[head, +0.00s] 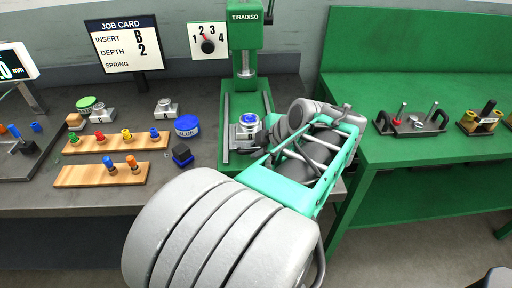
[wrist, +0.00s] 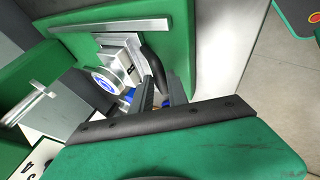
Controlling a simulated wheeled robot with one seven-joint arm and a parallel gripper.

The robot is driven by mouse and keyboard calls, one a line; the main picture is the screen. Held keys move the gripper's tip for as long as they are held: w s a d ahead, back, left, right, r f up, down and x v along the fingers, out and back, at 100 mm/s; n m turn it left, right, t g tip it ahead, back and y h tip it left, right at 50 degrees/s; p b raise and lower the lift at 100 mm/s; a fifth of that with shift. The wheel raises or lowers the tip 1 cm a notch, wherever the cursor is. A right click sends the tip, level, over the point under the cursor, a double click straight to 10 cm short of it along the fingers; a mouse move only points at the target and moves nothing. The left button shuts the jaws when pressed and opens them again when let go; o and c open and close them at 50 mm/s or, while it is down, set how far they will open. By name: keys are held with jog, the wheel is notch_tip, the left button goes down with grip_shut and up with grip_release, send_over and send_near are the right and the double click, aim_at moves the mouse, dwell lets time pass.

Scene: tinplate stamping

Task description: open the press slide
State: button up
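The green press (head: 245,38), marked TIRADISO, stands on the grey bench with its column upright. At its foot is the slide (head: 243,132), a metal block with a blue disc on top, between two metal rails. In the wrist view the slide (wrist: 118,68) shows with a black curved handle (wrist: 153,68) on its near side. My gripper (wrist: 162,92) is at the handle, with the handle's lower end between its two grey fingers. I cannot tell whether they touch it. In the head view my arm hides the fingertips and the handle.
A dial (head: 208,43) numbered 1 to 4 stands beside the press. The job card (head: 124,43) reads insert B, depth 2. Wooden strips with coloured pegs (head: 115,143), a blue round tin (head: 187,126) and small metal blocks lie left of the press. A green table (head: 420,148) stands right.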

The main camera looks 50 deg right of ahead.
jog(key=o, duration=0.3)
jog(key=shift+w+a, duration=0.1)
jog(key=shift+a, duration=0.05)
jog(key=shift+r, duration=0.1)
jog(key=p+v, duration=0.1)
jog(key=v, duration=0.6)
jog(key=shift+s+r, duration=0.25)
